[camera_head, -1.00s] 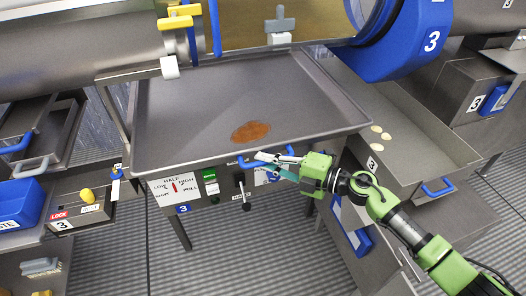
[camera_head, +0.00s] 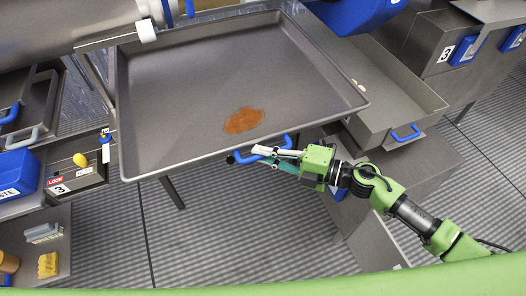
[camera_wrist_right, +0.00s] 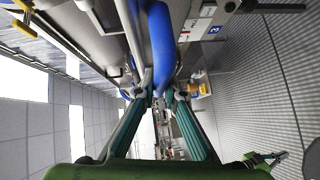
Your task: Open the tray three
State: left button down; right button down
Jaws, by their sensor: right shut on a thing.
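The wide grey tray (camera_head: 190,100) has a low rim and a reddish-brown powder pile (camera_head: 243,120) near its front. A blue handle (camera_head: 286,141) is at its front edge. My right gripper (camera_head: 262,153) is shut on this handle, and its arm comes in from the right. In the right wrist view the blue handle (camera_wrist_right: 161,45) runs up from between the fingers of the right gripper (camera_wrist_right: 160,97). The fingertips partly hide the grip. My left gripper does not show in the head view.
A deep grey bin (camera_head: 400,100) with a blue handle (camera_head: 405,133) stands to the right. At the left are a panel with a yellow knob (camera_head: 80,159) and a blue box (camera_head: 17,172). A sponge (camera_head: 47,265) lies low at the left. Striped floor is open in front.

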jog(key=c, duration=2.4)
grip_release()
jog(key=shift+o, duration=0.2)
jog(key=v, duration=1.2)
